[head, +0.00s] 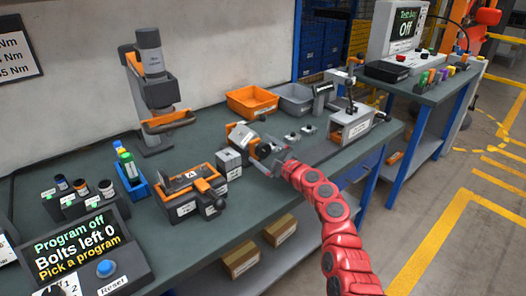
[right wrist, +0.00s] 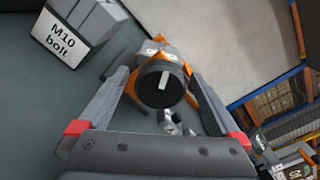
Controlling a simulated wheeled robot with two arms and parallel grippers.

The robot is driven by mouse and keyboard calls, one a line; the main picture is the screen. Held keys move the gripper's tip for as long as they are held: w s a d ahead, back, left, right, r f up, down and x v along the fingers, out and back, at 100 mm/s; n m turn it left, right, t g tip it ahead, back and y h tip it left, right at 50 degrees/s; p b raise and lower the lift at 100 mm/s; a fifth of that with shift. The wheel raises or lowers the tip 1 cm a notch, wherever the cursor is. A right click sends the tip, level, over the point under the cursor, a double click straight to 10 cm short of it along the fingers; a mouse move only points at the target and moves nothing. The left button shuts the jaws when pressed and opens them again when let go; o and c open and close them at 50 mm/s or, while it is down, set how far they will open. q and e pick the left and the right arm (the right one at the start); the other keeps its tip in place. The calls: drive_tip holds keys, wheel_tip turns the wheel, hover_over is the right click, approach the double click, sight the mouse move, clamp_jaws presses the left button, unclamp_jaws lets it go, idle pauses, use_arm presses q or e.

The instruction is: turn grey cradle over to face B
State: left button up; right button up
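A grey and orange cradle (head: 241,135) stands toward the back middle of the bench, partly hidden by my right gripper (head: 268,160). In the right wrist view, its round black knob (right wrist: 160,84) with a white mark faces the camera. My right gripper (right wrist: 157,80) is open there, with one finger on each side of the knob and gaps showing. The cradle's body (right wrist: 160,48) is mostly hidden behind the knob, and I cannot read its face letter. A second orange and dark cradle (head: 178,183) with an A on top sits nearer the front. My left gripper is not in view.
A grey M10 bolt box (head: 229,163) stands close to the left of my right gripper; it also shows in the right wrist view (right wrist: 80,25). Orange (head: 251,101) and grey bins stand behind. A press-like tool (head: 152,80) and a control panel (head: 75,245) are at left.

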drive_tip(key=shift+s+d, duration=0.1)
drive_tip(key=shift+s+d, duration=0.15)
drive_tip(key=shift+s, duration=0.1)
drive_tip(key=p+v, duration=0.2)
drive_tip(key=v, duration=0.3)
drive_tip(key=shift+d+r, duration=0.1)
drive_tip(key=v, duration=1.1)
drive_tip(key=shift+s, duration=0.25)
drive_tip(key=shift+d, duration=0.1)
